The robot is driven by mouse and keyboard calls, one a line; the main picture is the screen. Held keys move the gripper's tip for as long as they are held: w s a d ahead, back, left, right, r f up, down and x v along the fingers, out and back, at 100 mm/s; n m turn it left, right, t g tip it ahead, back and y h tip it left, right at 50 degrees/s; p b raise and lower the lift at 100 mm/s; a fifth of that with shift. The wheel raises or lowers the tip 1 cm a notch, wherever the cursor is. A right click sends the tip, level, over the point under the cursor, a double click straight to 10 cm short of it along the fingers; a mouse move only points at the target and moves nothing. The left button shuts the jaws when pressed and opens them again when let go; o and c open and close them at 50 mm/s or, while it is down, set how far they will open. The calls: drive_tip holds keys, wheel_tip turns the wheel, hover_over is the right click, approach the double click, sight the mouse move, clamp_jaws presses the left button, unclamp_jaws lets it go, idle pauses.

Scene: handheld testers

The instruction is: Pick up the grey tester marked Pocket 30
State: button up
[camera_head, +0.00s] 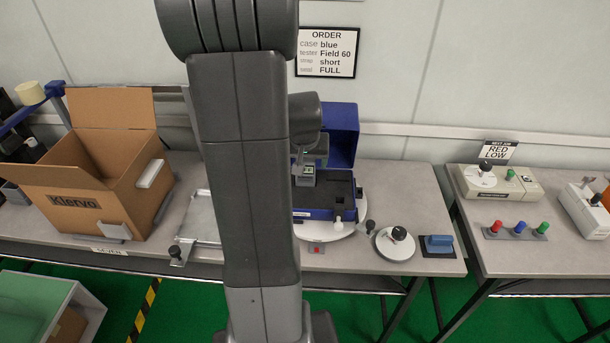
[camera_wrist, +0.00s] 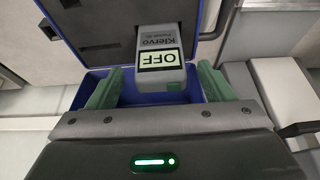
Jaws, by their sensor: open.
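The grey tester (camera_wrist: 160,42) shows in the wrist view with its OFF screen upside down and a green button. Its small print is too blurred to read surely. My gripper (camera_wrist: 160,75) is open, its green fingers apart on either side of the tester's near end, with gaps visible. In the head view the tester (camera_head: 304,178) is small, at the open blue case (camera_head: 313,214), below my wrist. The case shows behind and below it in the wrist view (camera_wrist: 75,90). Whether the tester rests in the case's dark insert I cannot tell.
The case stands on a white round plate (camera_head: 350,229), its lid (camera_head: 342,135) raised behind. A cardboard box (camera_head: 75,205) and a metal tray (camera_head: 203,222) are left. A white disc with a black knob (camera_head: 394,245) and a blue block (camera_head: 438,243) are right.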

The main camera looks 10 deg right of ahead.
sight(306, 170)
drive_tip(key=shift+x, duration=2.65)
drive_tip(key=c, duration=1.1)
